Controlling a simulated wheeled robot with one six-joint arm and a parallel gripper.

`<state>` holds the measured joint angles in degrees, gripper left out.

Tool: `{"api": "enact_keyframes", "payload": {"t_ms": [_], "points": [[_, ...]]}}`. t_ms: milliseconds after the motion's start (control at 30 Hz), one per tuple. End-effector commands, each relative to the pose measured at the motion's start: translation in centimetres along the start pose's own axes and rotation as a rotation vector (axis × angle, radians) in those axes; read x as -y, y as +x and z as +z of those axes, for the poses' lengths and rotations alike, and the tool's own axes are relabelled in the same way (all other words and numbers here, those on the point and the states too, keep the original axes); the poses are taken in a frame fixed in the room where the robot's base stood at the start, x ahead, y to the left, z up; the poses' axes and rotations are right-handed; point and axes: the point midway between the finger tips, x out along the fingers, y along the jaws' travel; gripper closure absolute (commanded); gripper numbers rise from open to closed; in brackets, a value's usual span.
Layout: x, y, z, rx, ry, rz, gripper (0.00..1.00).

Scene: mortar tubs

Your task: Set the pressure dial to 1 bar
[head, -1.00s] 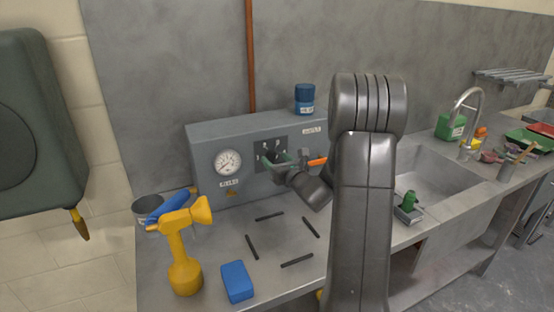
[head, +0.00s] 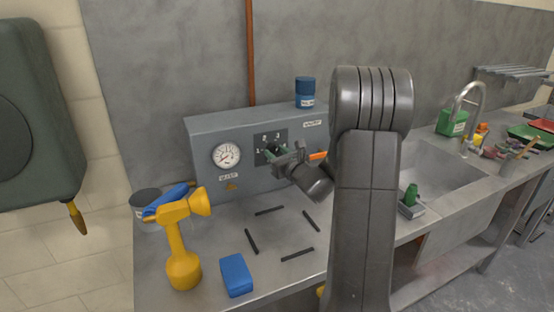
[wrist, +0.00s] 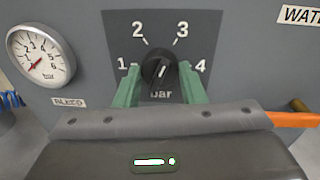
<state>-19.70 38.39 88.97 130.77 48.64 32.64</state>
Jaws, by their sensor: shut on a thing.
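The pressure dial is a black round knob (wrist: 158,66) on a dark plate marked 1 to 4 and "bar" in the wrist view. A short pale mark shows on the knob; which number it points to I cannot tell. My gripper (wrist: 160,88) is shut on the knob, with a green finger on each side. In the head view my gripper (head: 272,152) is at the dial plate (head: 263,138) and hides the knob. A round white gauge (wrist: 41,55) is left of the dial, its red needle pointing down and left. It also shows in the head view (head: 226,155).
An orange lever (wrist: 292,119) sits right of the dial. A blue jar (head: 305,92) stands on the grey box (head: 205,125).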

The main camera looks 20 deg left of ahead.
Motion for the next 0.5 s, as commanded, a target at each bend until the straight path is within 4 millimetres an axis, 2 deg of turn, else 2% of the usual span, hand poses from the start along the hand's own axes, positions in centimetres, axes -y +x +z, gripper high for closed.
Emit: {"api": "enact_keyframes", "payload": {"t_ms": [33, 500], "points": [[-0.06, 0.04, -0.55, 0.002, -0.036, 0.000, 0.86], [-0.14, 0.03, -0.56, -0.034, -0.468, -0.003, 0.86]]}}
